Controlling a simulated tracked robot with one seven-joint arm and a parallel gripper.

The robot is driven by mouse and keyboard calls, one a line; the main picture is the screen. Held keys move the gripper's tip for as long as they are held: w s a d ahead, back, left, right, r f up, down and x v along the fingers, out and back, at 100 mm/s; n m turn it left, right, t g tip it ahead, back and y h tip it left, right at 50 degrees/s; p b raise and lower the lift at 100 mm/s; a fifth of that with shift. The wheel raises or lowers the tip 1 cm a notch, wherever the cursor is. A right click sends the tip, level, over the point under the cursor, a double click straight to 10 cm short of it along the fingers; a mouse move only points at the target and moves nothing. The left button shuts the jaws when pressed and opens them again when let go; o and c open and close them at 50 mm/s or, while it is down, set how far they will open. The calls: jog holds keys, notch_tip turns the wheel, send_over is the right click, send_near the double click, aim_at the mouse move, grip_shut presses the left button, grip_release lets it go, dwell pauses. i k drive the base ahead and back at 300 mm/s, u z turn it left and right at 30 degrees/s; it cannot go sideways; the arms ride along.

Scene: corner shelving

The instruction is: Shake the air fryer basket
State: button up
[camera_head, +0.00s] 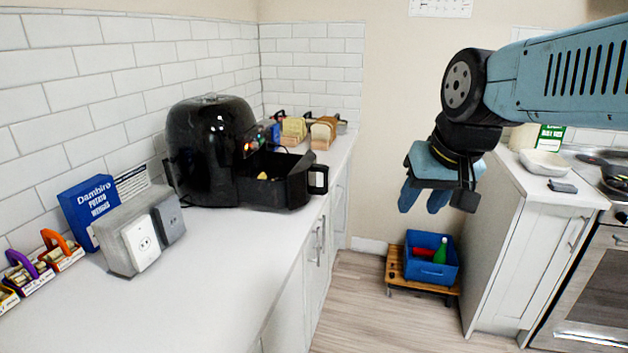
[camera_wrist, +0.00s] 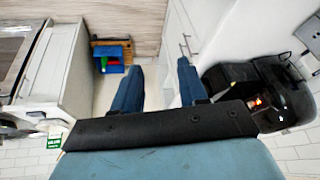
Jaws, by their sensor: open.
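The black air fryer (camera_head: 212,140) stands on the white counter against the tiled wall. Its basket (camera_head: 272,178) is pulled out to the right, with a dark handle (camera_head: 318,180) over the counter's front edge. Something yellow shows inside the basket.
Bread loaves (camera_head: 322,132) stand behind. A blue crate (camera_head: 432,270) sits on a low wooden stand on the floor. Another counter (camera_head: 540,190) and a stove are at right.

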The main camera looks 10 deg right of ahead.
aim_at(296, 175)
jog(key=k, duration=0.45)
jog(key=z, duration=0.7)
jog(key=i, duration=0.8)
jog(key=u, duration=0.1)
